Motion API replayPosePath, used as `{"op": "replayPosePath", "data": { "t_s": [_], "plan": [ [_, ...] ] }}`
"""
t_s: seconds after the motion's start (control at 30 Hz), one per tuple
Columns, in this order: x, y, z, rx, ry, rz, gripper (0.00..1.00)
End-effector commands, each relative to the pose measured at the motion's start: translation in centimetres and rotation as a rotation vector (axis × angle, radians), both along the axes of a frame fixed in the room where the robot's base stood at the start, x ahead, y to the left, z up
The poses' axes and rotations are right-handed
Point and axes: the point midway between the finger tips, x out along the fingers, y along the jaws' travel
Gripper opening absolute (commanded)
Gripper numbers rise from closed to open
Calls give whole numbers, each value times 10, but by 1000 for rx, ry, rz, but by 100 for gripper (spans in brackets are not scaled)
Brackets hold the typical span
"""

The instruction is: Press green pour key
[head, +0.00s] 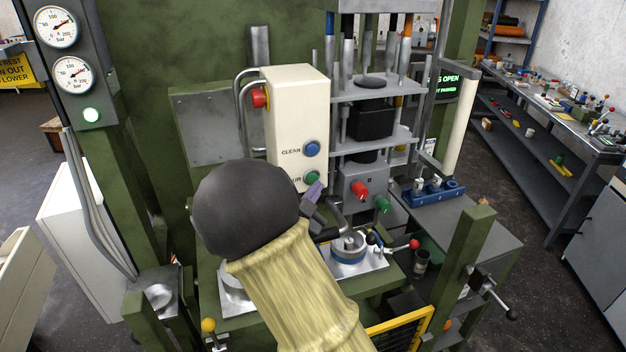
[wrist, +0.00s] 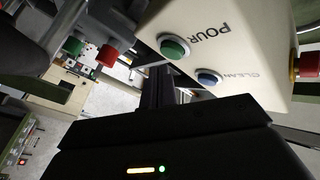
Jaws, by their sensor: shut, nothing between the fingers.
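The green pour key (head: 312,177) is on the cream control box (head: 296,95), below the blue clean key (head: 312,148). In the wrist view the green key (wrist: 173,47) sits beside the word POUR, and the blue key (wrist: 209,77) lies beyond it to the lower right. My gripper (head: 315,190) is shut and empty, its tips just below the green key in the head view. In the wrist view the closed fingers (wrist: 157,80) end close to the green key. I cannot tell whether they touch it. My arm hides part of the box's lower left and its label.
A red knob (head: 259,98) sticks out of the box's left side. A grey box with red (head: 360,190) and green (head: 382,204) knobs stands just right of my gripper. A blue-ringed round part (head: 349,248) and a red-tipped lever (head: 413,244) lie below.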

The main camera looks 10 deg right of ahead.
Motion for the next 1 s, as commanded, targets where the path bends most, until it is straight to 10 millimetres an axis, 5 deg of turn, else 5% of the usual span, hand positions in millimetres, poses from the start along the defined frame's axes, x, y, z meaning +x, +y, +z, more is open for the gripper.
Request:
{"op": "replayPosePath", "data": {
  "t_s": [1.0],
  "plan": [
    [8,1,0,1,-1,0,0]
  ]
}}
